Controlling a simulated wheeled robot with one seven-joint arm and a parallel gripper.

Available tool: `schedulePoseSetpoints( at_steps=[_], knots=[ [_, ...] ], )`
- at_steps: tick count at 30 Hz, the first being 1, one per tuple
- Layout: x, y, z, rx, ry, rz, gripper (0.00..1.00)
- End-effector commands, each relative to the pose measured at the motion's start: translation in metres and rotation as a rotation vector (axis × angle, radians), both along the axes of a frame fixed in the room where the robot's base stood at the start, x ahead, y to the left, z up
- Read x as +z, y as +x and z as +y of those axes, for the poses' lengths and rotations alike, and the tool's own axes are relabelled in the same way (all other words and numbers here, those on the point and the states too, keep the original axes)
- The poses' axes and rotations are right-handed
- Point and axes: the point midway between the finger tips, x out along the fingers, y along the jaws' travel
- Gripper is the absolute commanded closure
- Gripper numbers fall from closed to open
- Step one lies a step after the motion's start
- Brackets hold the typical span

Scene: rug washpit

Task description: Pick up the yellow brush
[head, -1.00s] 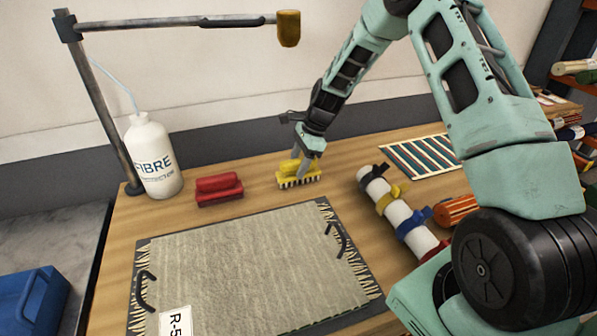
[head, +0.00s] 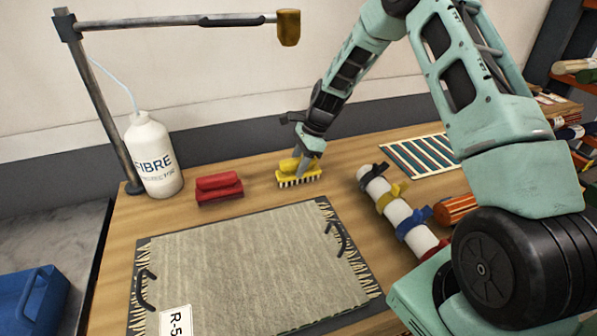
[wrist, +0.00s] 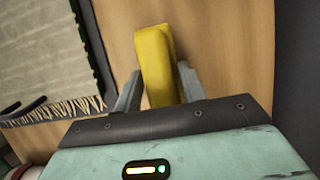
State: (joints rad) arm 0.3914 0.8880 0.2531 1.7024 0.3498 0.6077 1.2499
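The yellow brush (head: 291,180) stands bristles down on the wooden table, behind the rug sample. Its raised handle is partly hidden by my gripper in the head view. My gripper (head: 304,165) reaches down onto the brush from above. In the wrist view, the yellow handle (wrist: 156,68) lies between my two fingers (wrist: 159,88), one along each side. Both fingertips appear to touch the handle, so the gripper looks shut on it. The brush still seems to rest on the table.
A red brush (head: 219,188) sits left of the yellow one. A white bottle (head: 154,157) stands by a metal post at the left. The rug sample (head: 250,265) lies in front. A white roll with coloured straps (head: 400,215) and a striped mat (head: 420,156) lie right.

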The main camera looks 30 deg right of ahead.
Motion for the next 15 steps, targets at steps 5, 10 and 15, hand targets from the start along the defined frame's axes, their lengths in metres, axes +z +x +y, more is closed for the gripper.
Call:
schedulePoseSetpoints(
  at_steps=[5,10,15],
  knots=[
    [0.000,0.000,0.000,0.000,0.000,-0.001,0.86],
    [0.009,0.001,0.000,-0.001,-0.001,-0.003,0.86],
    [0.039,0.001,0.000,0.001,-0.002,-0.005,0.86]
  ],
)
